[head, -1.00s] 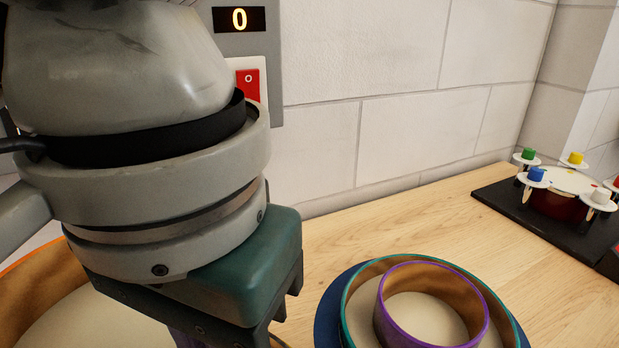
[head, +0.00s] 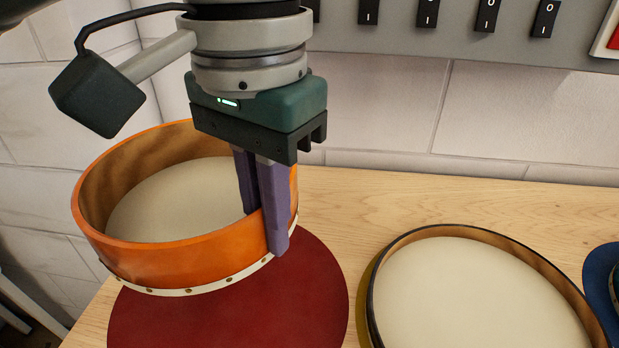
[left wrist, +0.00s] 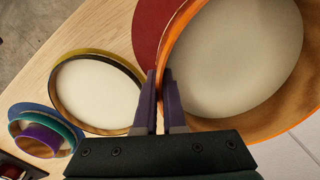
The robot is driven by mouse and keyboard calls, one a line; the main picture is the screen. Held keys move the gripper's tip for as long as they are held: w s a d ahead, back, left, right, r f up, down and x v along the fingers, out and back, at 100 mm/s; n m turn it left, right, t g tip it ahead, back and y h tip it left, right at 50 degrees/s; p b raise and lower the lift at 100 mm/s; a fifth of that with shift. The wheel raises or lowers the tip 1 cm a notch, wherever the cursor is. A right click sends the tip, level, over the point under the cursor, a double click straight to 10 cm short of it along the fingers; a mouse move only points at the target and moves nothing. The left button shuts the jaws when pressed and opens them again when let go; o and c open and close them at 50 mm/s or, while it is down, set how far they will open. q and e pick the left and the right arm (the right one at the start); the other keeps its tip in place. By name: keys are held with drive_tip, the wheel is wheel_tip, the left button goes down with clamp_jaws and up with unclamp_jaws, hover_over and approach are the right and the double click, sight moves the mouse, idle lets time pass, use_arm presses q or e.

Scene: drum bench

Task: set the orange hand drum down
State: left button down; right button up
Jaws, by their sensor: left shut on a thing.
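The orange hand drum (head: 165,262) is at the left in the head view, with its pale head seen inside the hoop. My left gripper (head: 264,228) is shut on the right side of its hoop, one purple finger inside and one outside. The drum hangs over the left and back part of a dark red round mat (head: 305,300). I cannot tell whether its lower edge touches anything. In the left wrist view, the fingers (left wrist: 158,78) straddle the orange rim (left wrist: 173,40), and part of the red mat (left wrist: 150,28) shows beside it. My right gripper is not in view.
A black-rimmed drum (head: 480,290) sits on an olive mat right of the red mat. A teal-and-purple drum stack on a blue mat (left wrist: 30,110) is beyond it. A grey switch panel (head: 400,38) is on the back wall. Bare wood (head: 350,205) lies behind the mats.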

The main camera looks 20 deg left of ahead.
use_arm(q)
drive_tip(key=b, duration=0.2)
hover_over(285, 336)
wheel_tip(285, 336, down, 11)
drive_tip(key=shift+f, duration=0.1)
wheel_tip(285, 336, down, 5)
drive_tip(key=shift+f+b, duration=0.1)
drive_tip(key=shift+b, duration=0.3)
drive_tip(key=c, duration=1.5)
unclamp_jaws()
drive_tip(key=shift+f, duration=0.15)
drive_tip(key=o, duration=0.5)
